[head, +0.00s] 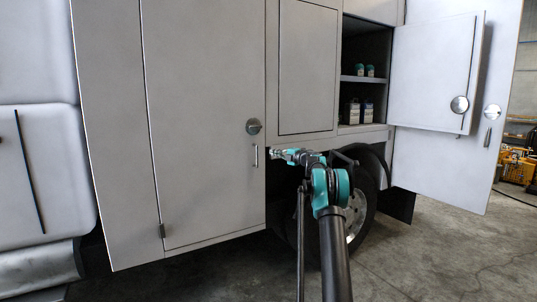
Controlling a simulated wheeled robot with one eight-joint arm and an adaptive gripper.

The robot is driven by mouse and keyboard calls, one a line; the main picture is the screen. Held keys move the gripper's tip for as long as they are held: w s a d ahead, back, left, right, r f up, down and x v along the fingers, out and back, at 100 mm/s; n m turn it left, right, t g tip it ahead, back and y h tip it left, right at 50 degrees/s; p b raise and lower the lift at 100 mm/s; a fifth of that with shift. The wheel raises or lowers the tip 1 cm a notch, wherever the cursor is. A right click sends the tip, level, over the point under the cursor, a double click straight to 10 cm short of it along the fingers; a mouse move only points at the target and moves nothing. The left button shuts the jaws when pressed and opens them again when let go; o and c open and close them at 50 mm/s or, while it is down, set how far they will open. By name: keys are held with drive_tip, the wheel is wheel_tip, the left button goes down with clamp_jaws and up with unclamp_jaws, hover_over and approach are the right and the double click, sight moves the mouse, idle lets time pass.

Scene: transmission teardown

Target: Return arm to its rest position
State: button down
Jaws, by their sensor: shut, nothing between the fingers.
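My arm rises from the bottom of the head view, black with teal joints. My gripper (277,153) is small in view, at the arm's far end, pointing left. It is shut and empty. It shows in front of the lower side of a grey truck body, just right of a vertical door handle (255,156). I cannot tell whether it touches the truck.
A closed grey door (205,120) fills the left. At right, a compartment door (432,75) stands open beside shelves (365,79) with several bottles. A wheel (358,215) is behind my arm. The concrete floor (440,260) is clear at lower right.

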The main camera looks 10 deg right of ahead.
drive_tip(key=s+d, duration=0.3)
drive_tip(key=d, duration=0.2)
drive_tip(key=s+d+r+m+t+h, duration=0.1)
drive_tip(key=s+r+m+t+h, duration=0.35)
drive_tip(key=r+m+h, duration=0.35)
drive_tip(key=s+d+f+m+h, duration=0.1)
drive_tip(key=s+f+m+h, duration=0.1)
drive_tip(key=s+m+h, duration=0.65)
drive_tip(key=s+a+f+m+g+y, duration=0.1)
drive_tip(key=s+a+f+m+g, duration=0.2)
drive_tip(key=s+f, duration=0.9)
drive_tip(key=s+a+f+m+g+y, duration=0.2)
drive_tip(key=s+a+f+g, duration=0.4)
drive_tip(key=s, duration=2.1)
drive_tip(key=s+a+f+m+g+y, duration=0.2)
drive_tip(key=s+a+f+m+g, duration=0.2)
drive_tip(key=s+f, duration=1.4)
drive_tip(key=shift+s+a+g, duration=0.65)
drive_tip(key=shift+a, duration=0.5)
drive_tip(key=c, duration=2.3)
unclamp_jaws()
